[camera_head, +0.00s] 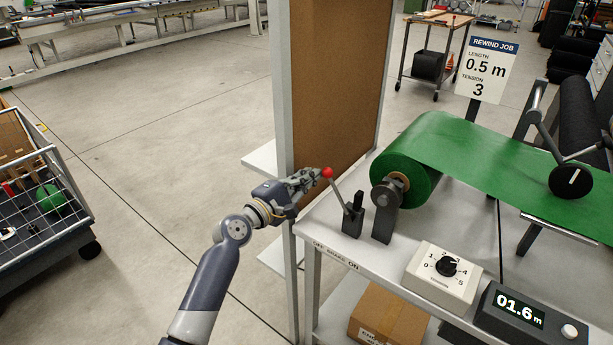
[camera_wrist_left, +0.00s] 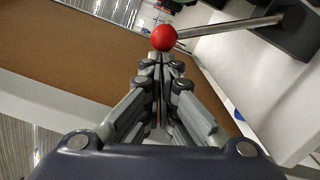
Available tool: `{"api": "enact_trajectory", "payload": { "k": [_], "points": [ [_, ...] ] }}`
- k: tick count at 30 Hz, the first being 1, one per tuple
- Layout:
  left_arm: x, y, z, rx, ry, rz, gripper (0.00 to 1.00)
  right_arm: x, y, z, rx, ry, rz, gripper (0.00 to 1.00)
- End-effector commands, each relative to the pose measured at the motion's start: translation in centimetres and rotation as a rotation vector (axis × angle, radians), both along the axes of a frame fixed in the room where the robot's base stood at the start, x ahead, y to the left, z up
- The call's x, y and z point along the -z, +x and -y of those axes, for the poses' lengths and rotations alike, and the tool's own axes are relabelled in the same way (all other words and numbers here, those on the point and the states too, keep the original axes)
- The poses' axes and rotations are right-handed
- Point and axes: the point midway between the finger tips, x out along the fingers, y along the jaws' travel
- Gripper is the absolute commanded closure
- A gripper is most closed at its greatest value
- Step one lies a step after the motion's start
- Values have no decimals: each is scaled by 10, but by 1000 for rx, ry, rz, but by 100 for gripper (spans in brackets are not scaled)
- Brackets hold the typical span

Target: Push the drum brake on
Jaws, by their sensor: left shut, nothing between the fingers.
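The drum brake lever (camera_head: 340,193) has a red ball knob and stands on a dark bracket (camera_head: 353,222) at the left end of the bench. It leans left, toward the "OFF" end of the OFF–BRAKE–ON label (camera_head: 335,256). My left gripper (camera_head: 318,174) is shut and empty, its fingertips at the left side of the red knob. In the left wrist view the closed fingertips (camera_wrist_left: 160,58) are just below the red knob (camera_wrist_left: 163,38); whether they touch it I cannot tell. The green roll (camera_head: 408,165) sits on its spindle right of the lever. My right gripper is not in view.
A tension dial box (camera_head: 441,275) and a length display (camera_head: 524,312) reading 01.6 m stand on the bench's front. A sign (camera_head: 486,70) reads 0.5 m, tension 3. A brown panel (camera_head: 335,80) stands behind my left gripper. A wire cart (camera_head: 40,200) is at the left.

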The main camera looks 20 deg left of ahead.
Motion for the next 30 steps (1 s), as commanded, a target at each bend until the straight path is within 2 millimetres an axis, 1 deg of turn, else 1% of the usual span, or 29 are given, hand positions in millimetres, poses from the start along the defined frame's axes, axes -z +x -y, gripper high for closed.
{"api": "enact_trajectory", "payload": {
  "k": [5,11,16,21,30],
  "points": [
    [-8,-2,6,5,38,16,100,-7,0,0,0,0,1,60],
    [-20,-6,17,5,131,51,100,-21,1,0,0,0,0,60],
    [-32,-11,31,5,256,95,100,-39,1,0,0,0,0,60],
    [-41,-17,48,5,384,140,100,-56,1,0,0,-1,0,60],
    [-46,-25,70,5,549,200,100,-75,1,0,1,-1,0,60]
  ]
}}
